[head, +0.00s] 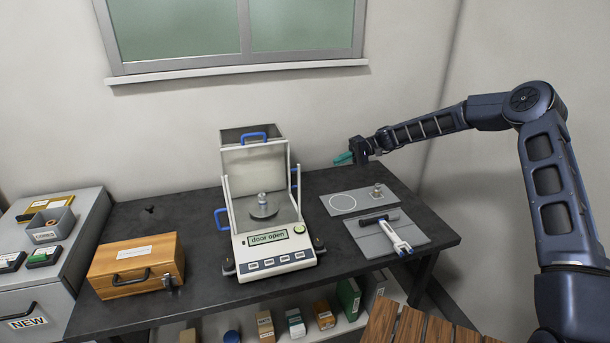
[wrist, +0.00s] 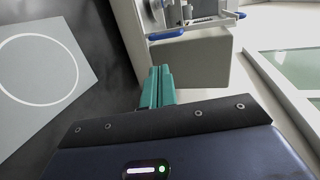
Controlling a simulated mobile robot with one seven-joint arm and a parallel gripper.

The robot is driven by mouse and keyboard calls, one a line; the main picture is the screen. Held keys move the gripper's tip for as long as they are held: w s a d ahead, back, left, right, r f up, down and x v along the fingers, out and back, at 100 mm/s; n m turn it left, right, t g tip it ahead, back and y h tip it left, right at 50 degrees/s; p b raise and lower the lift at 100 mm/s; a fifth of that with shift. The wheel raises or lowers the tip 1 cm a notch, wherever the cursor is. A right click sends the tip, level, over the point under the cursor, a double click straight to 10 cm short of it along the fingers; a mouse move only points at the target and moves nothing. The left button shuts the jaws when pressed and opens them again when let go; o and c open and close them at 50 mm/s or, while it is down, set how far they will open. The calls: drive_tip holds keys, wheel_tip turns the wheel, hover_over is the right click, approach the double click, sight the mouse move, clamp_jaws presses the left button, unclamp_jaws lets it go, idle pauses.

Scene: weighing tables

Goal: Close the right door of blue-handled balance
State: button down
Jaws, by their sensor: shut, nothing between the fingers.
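The blue-handled balance (head: 275,261) stands mid-table, its display reading "door open". A small metal weight (head: 262,198) is on its pan. Its right door's blue handle (head: 295,176) shows toward the rear of the right side; the door panel is hard to make out. Other blue handles are at the left (head: 220,219) and top (head: 254,136). My gripper (head: 343,158), with teal fingers, is shut and empty, to the right of the balance's rear, apart from the handle. In the wrist view the fingers (wrist: 157,84) point toward the balance's pale body (wrist: 193,62) and a blue handle (wrist: 166,34).
Right of the balance lie a grey mat with a white circle (head: 336,203) and small weight (head: 377,190), and a grey mat (head: 362,242) with a pipette-like tool (head: 397,238). A wooden box (head: 137,265) stands left. The wall is close behind.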

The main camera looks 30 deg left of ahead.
drive_tip(key=w+a+f+g+y, duration=0.1)
drive_tip(key=a+f+g+y, duration=0.1)
drive_tip(key=a+f, duration=0.25)
drive_tip(key=s+d+x, duration=0.1)
drive_tip(key=d+x, duration=0.1)
drive_tip(key=x, duration=0.9)
drive_tip(key=shift+s+r, duration=0.55)
drive_tip(key=shift+a, duration=0.1)
drive_tip(key=s+d, duration=1.1)
drive_tip(key=shift+s+d+f, duration=0.1)
drive_tip(key=shift+s+d, duration=0.05)
drive_tip(key=shift+s, duration=0.05)
